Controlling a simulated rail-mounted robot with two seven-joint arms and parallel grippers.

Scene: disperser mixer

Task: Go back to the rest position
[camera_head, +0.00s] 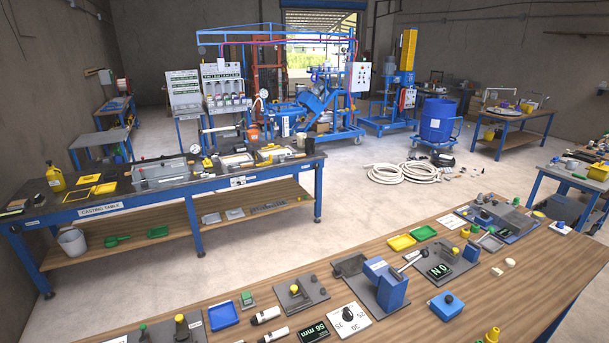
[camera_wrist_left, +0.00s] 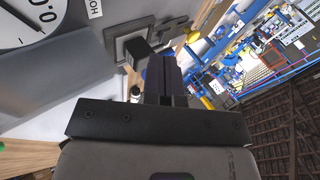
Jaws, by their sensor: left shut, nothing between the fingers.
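My left gripper (camera_wrist_left: 168,75) shows in the left wrist view, its dark fingers together and empty. Beyond the fingers, at the upper left, are a white round dial (camera_wrist_left: 28,22) and a grey plate with a black block (camera_wrist_left: 137,45). I cannot tell whether the fingers touch anything there. Neither gripper shows in the head view, and my right gripper is in no view. The wooden bench (camera_head: 420,318) in the head view carries several small devices, among them a blue box-shaped unit (camera_head: 393,291) with a lever.
The casting table (camera_head: 110,202) stands at the left with trays and a yellow bottle (camera_head: 56,178). Open floor (camera_head: 345,205) lies between the casting table and the wooden bench.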

